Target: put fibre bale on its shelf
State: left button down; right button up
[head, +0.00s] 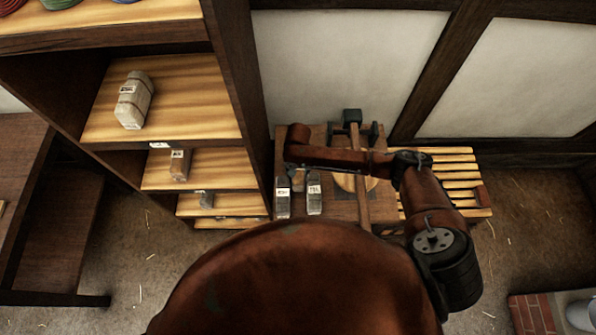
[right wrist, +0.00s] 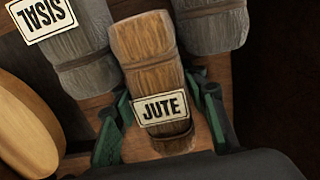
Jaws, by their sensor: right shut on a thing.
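A brown bale labelled JUTE (right wrist: 158,65) lies between the fingers of my right gripper (right wrist: 162,118) in the right wrist view. The green fingers are shut on its sides near the label. In the head view my right arm reaches left over the low table, and its gripper (head: 297,172) is at the table's left part, mostly hidden by the arm. A grey bale labelled SISAL (right wrist: 75,52) lies to the left of the jute bale in the wrist view. Another grey bale (right wrist: 210,25) is on its right. My left gripper is out of view.
The shelf unit (head: 237,75) stands left, with a pale bale (head: 134,100) on an upper board, a brown one (head: 180,164) below and a grey one (head: 207,199) lower. Two grey bales (head: 283,203) (head: 314,200) stand on the table (head: 343,207). A slatted rack (head: 455,168) is at right.

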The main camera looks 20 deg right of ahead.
jog(key=o, duration=1.4)
jog(key=shift+f, duration=0.1)
